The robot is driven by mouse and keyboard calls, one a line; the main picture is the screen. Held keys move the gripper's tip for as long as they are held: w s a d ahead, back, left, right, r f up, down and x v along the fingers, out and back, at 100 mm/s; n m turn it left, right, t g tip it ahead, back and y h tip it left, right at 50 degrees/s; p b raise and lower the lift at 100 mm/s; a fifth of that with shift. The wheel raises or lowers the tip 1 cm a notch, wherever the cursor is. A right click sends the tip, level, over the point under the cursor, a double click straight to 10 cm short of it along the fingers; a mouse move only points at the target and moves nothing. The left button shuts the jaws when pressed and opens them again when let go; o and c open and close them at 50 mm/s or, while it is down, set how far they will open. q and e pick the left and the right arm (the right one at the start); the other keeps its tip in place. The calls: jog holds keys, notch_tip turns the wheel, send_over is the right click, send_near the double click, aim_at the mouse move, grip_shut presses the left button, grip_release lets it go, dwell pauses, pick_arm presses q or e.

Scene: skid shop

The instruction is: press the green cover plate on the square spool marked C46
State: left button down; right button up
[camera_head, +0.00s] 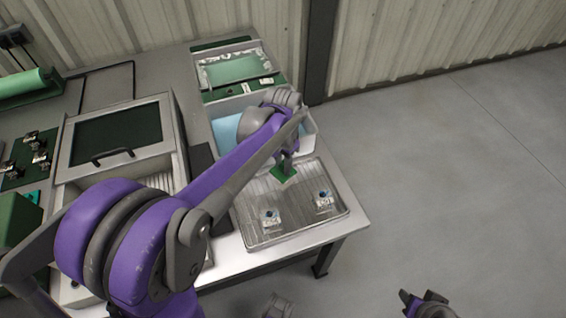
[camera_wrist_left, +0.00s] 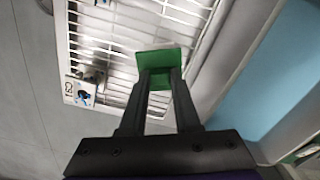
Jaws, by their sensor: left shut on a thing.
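My left gripper (camera_head: 287,166) is shut on a green cover plate (camera_head: 283,175), held over the back part of a metal rack tray. In the left wrist view the plate (camera_wrist_left: 158,62) sits between the tips of the left gripper (camera_wrist_left: 160,78). Two small pale spools with dark-blue centres stand on the tray: a left one (camera_head: 270,217) and a right one (camera_head: 323,199). Both are apart from the plate. One spool (camera_wrist_left: 84,92) shows in the left wrist view; its marking is too small to read surely. My right gripper (camera_head: 424,302) is low at the right, over the floor.
The metal tray (camera_head: 252,240) lies at the table's right front corner. Behind it is a bin with a light-blue bottom (camera_head: 226,132), then a container with a green sheet (camera_head: 232,69). A lidded box (camera_head: 115,140) stands left. Open floor (camera_head: 460,160) lies right.

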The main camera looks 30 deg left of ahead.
pick_arm(q)
jog(key=shift+f, duration=0.2)
dwell(0.3)
jog(key=shift+c, duration=0.7)
grip_release()
jog(key=shift+r, duration=0.15)
jog(key=shift+r+p, duration=2.75)
jog(key=shift+r, duration=1.15)
jog(key=shift+c, duration=0.3)
grip_shut()
